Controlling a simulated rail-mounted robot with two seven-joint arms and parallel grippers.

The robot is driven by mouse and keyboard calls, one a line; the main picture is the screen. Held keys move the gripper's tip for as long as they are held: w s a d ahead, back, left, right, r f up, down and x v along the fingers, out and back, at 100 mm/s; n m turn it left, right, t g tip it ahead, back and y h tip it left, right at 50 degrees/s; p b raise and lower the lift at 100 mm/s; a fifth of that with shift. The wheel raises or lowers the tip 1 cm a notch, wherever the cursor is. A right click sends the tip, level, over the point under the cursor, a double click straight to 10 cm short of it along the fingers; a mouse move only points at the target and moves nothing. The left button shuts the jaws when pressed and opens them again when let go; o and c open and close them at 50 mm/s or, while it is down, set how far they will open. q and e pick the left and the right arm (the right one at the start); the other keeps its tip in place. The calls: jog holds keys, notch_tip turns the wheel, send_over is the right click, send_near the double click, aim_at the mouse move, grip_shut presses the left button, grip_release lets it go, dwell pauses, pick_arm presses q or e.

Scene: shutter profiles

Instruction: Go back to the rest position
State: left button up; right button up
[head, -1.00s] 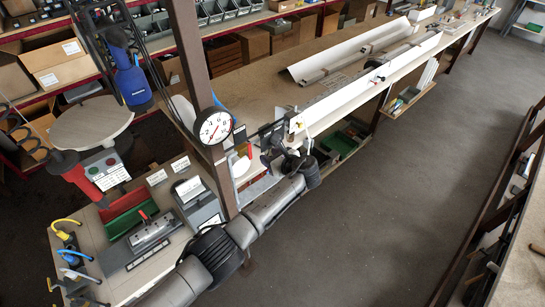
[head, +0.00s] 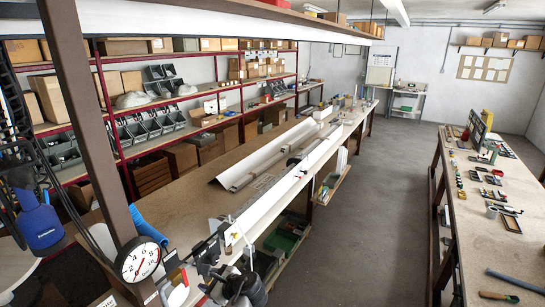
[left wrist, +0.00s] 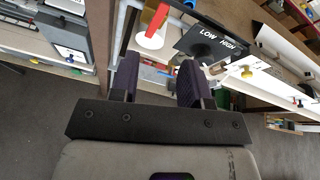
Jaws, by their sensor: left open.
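My left gripper (left wrist: 155,78) is open, with an empty gap between its two dark fingers in the left wrist view. Beyond the fingers are the edge of the workbench and a black LOW/HIGH panel (left wrist: 212,38). In the head view my left wrist is at the bottom edge, beside the near end of the bench, and its fingers are hard to make out. Long white shutter profiles (head: 262,150) lie along the workbench, apart from the gripper. My right gripper is not in view.
A brown post with a round dial gauge (head: 138,260) stands left of my arm. A blue tool (head: 38,222) hangs farther left. A second bench (head: 475,225) with small tools runs along the right. The grey floor aisle (head: 370,220) between the benches is clear.

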pick_arm(q)
jog(key=d+r+n+t+h, duration=0.3)
jog(key=d+r+n+h, duration=0.5)
jog(key=r+n, duration=0.65)
jog(key=s+d+r+n+t+h, duration=0.1)
jog(key=s+r+n+t+h, duration=0.15)
jog(key=s, duration=0.55)
jog(key=s+a+f+g, duration=0.2)
jog(key=s+f, duration=0.7)
jog(key=s, duration=0.5)
jog(key=s+a+f+n+g+h, duration=0.1)
jog(key=s+a+f+g, duration=0.2)
jog(key=s+f, duration=0.6)
jog(key=s+a+f+n+g, duration=0.1)
jog(key=s+a+f+g, duration=0.2)
jog(key=s+f, duration=0.7)
jog(key=s+a, duration=0.2)
jog(key=s, duration=0.6)
jog(key=shift+s+a, duration=0.2)
jog(key=shift+s, duration=0.1)
